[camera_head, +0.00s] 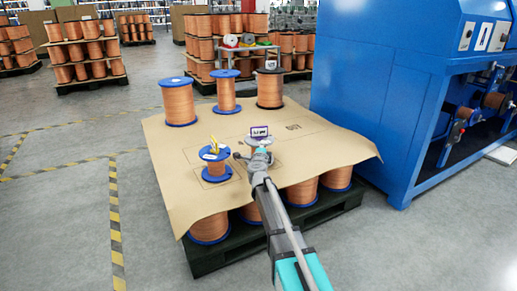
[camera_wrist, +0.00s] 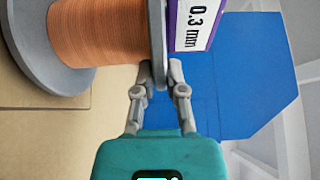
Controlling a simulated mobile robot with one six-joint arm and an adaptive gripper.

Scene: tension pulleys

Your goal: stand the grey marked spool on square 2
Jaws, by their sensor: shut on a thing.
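The grey marked spool (camera_wrist: 100,35) has copper winding, grey flanges and a purple-edged card (camera_wrist: 193,22) reading 0.3 mm on its upper flange. In the wrist view, my gripper (camera_wrist: 160,84) is shut on the edge of that upper flange. In the head view, my gripper (camera_head: 259,151) hides much of the spool; its card (camera_head: 260,131) shows above the paper-covered top (camera_head: 330,158). I cannot tell whether the spool touches the surface. Square outlines are drawn on the paper, but I cannot make out which one is square 2.
A blue-flanged spool (camera_head: 216,162) with a yellow item on top stands in an outline just left of my gripper. Larger spools (camera_head: 178,102), (camera_head: 226,92) and (camera_head: 270,89) stand along the back edge. A blue machine (camera_head: 385,85) stands at the right. The paper's right part is clear.

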